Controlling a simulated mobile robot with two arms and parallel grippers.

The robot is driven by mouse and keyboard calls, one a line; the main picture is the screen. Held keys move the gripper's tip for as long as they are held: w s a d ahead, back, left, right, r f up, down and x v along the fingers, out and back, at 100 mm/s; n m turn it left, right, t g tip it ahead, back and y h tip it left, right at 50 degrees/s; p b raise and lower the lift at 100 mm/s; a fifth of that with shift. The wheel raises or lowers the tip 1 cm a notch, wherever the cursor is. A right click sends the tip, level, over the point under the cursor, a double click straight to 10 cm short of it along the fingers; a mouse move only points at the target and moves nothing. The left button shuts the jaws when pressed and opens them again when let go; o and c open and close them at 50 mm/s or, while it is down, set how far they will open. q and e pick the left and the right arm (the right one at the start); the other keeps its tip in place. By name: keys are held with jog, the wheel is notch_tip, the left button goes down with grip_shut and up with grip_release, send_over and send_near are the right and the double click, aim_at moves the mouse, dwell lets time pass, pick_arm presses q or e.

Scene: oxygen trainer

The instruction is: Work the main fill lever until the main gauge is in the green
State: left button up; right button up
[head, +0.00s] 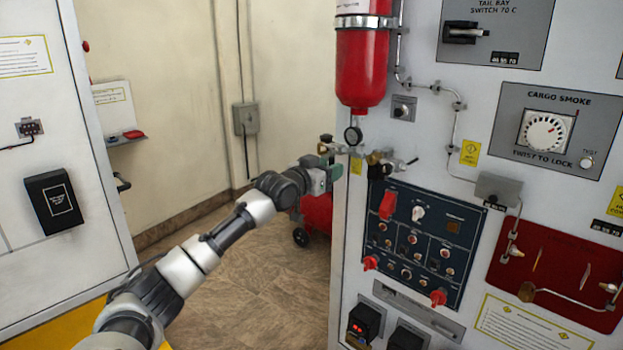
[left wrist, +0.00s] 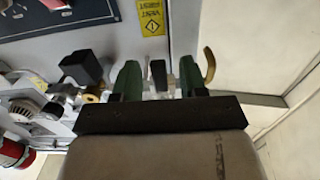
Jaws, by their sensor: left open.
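A small round gauge (head: 353,135) hangs under the red bottle in the head view; its needle and any green band are too small to read. Brass fittings (head: 378,157) sit just right of it, with a short dark-tipped lever (head: 408,162); I cannot tell whether this is the main fill lever. My left gripper (head: 333,163) is at the panel's left edge, below and left of the gauge. In the left wrist view its green fingers (left wrist: 158,80) are apart, with a narrow dark and grey part seen between them. A curved brass-coloured piece (left wrist: 209,66) shows beside the right finger. My right gripper is not in view.
The red bottle (head: 362,65) stands above the fittings. A dark blue switch panel (head: 455,225) with red knobs lies below right. A red wheeled object (head: 315,215) is on the floor behind my left arm. Open floor (head: 265,300) lies left of the panel.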

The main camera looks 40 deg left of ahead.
pick_arm(q)
jog(key=s+b, duration=0.2)
jog(key=s, duration=0.6)
jog(key=shift+a+b, duration=0.3)
jog(key=shift+a, duration=0.05)
jog(key=shift+d, duration=0.1)
dwell(0.4)
